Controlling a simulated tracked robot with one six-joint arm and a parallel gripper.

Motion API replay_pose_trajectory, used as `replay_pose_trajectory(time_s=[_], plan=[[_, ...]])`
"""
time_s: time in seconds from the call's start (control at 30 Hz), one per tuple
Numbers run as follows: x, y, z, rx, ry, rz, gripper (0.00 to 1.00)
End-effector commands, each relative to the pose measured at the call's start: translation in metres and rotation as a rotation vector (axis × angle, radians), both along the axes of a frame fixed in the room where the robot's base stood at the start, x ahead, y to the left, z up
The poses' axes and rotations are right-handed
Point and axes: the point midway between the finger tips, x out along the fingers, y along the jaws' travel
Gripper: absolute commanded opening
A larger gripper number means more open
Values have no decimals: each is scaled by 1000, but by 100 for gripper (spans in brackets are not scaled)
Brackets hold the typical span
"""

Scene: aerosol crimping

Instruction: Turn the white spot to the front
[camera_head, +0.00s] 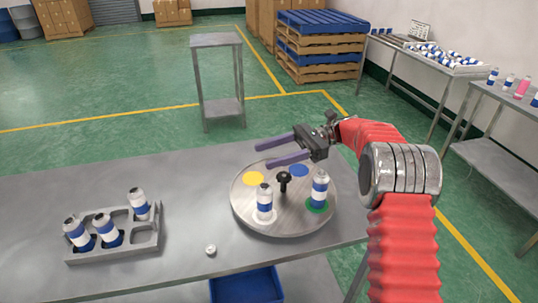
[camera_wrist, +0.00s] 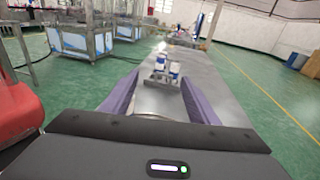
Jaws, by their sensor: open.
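A round grey turntable (camera_head: 284,226) lies on the metal table, with a black knob (camera_head: 284,181) at its centre. A yellow spot (camera_head: 254,179) is at its back left and a blue spot (camera_head: 299,171) at its back right. A green spot (camera_head: 317,207) at the right lies under a blue-and-white can (camera_head: 320,188). A second can (camera_head: 264,201) stands at the front left; a pale patch (camera_head: 265,217) at its base looks like the white spot, mostly hidden. My gripper (camera_head: 263,153) is open and empty, above the turntable's back edge; its fingers also show in the wrist view (camera_wrist: 159,82).
A grey rack (camera_head: 116,245) with three cans stands at the left of the table (camera_head: 190,180). A small silver cap (camera_head: 211,250) lies between rack and turntable. A blue bin (camera_head: 246,286) is below the front edge. The table's back left is clear.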

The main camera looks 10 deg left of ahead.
Motion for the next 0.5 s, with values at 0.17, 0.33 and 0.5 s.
replay_pose_trajectory(time_s=[0.17, 0.33, 0.5], plan=[[-17, -3, 17, -69, -104, -16, 54], [-38, -9, 29, -149, -227, -25, 54], [-61, -19, 38, -228, -356, -27, 54]])
